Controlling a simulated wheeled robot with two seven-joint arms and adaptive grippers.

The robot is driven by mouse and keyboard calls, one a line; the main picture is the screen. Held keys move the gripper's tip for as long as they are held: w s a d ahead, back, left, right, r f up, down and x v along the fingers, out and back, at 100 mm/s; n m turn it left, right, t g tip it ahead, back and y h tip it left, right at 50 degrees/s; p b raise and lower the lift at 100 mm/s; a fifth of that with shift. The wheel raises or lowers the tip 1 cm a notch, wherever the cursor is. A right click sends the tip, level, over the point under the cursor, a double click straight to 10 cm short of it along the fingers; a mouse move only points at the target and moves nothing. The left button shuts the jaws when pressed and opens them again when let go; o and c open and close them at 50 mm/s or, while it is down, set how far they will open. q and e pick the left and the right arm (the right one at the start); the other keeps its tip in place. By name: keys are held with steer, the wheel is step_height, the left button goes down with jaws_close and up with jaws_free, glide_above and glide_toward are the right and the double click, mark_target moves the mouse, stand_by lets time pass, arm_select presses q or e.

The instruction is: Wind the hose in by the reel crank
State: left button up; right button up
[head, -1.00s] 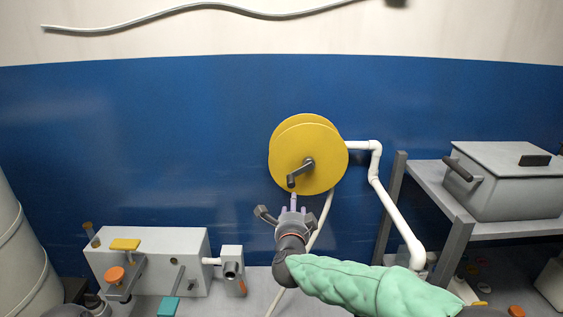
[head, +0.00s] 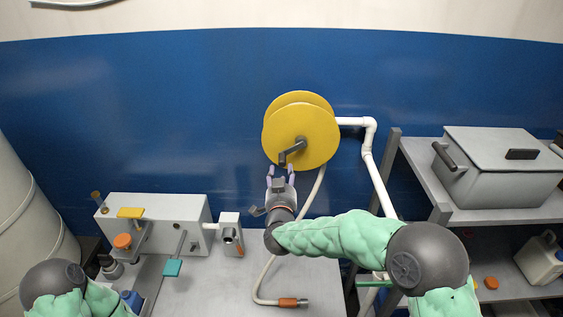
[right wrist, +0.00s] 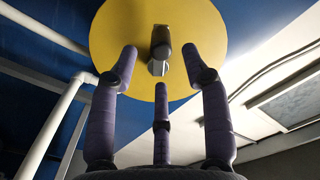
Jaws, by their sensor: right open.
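The yellow hose reel (head: 310,135) is mounted in front of the blue wall, and its dark crank (head: 293,150) points down and left from the hub. The pale hose (head: 310,208) hangs from the reel to the bench and ends in an orange and grey nozzle (head: 290,302). My right gripper (head: 281,172) is open and empty just below the crank handle. In the right wrist view the crank handle (right wrist: 160,62) shows end-on, beyond the spread fingers and apart from them. My left arm shows at the lower left, but its gripper is out of view.
A grey unit (head: 155,215) with yellow, orange and teal controls stands on the bench at left. A white pipe (head: 378,185) runs down right of the reel. A lidded grey box (head: 500,170) sits on a shelf at right.

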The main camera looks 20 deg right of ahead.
mark_target(282, 165)
steer(key=x, duration=0.6)
jaws_close()
